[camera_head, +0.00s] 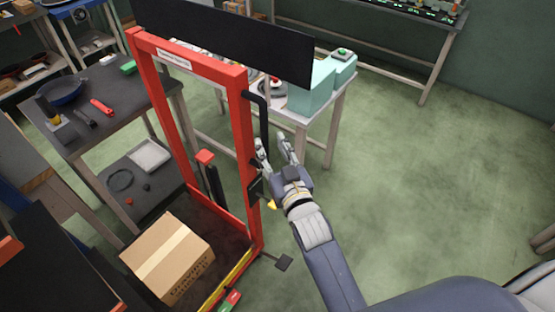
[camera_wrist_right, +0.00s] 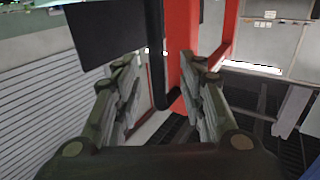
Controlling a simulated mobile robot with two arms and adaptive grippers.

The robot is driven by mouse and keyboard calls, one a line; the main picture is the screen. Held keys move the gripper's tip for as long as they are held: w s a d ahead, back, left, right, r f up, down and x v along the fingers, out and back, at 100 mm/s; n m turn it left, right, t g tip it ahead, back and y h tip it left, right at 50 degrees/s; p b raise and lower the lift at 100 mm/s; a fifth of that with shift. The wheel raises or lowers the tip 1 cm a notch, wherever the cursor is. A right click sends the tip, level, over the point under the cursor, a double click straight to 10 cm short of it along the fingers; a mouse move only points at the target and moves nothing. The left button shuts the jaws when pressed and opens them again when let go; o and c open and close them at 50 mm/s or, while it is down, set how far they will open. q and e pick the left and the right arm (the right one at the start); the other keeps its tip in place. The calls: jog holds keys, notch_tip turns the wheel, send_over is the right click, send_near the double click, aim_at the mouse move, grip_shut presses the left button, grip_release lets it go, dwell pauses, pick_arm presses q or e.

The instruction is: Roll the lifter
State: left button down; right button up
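The lifter is a red upright frame (camera_head: 242,135) with a black panel across its top and a dark lower platform. A black bent handle (camera_head: 264,120) stands out from its right post. My right gripper (camera_head: 273,148) is open near the lower part of this handle. In the right wrist view, the handle (camera_wrist_right: 155,55) and the red post (camera_wrist_right: 182,55) show beyond and between the spread fingers (camera_wrist_right: 157,80). No grip on the handle is visible. My left gripper is not in view.
A cardboard box (camera_head: 168,258) sits on the lifter's lower platform. A dark table (camera_head: 125,82) with a pan and tools stands left. A light table (camera_head: 313,118) with teal equipment (camera_head: 312,90) stands behind the lifter. Green floor (camera_head: 430,180) is open at right.

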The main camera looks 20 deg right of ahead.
jog(key=s, duration=0.4)
jog(key=shift+s+d, duration=0.15)
jog(key=shift+s, duration=0.15)
jog(key=s+f+n+g, duration=0.1)
jog(key=s+f+g, duration=0.25)
jog(key=f, duration=0.85)
jog(key=s+f+g, duration=0.2)
jog(key=s+f, duration=0.2)
jog(key=f, duration=0.9)
jog(key=s+f+n+g, duration=0.1)
jog(key=s+f+g, duration=0.25)
jog(key=f, duration=0.85)
jog(key=s+d+f+g, duration=0.2)
jog(key=s+f, duration=0.4)
jog(key=s, duration=0.4)
jog(key=s+d+f+g, duration=0.3)
jog(key=s+f, duration=0.4)
jog(key=s, duration=0.4)
jog(key=s+d+f+g+h, duration=0.1)
jog(key=s+d+f+g, duration=0.2)
jog(key=s, duration=0.8)
notch_tip(320, 180, down, 4)
jog(key=shift+d, duration=0.95)
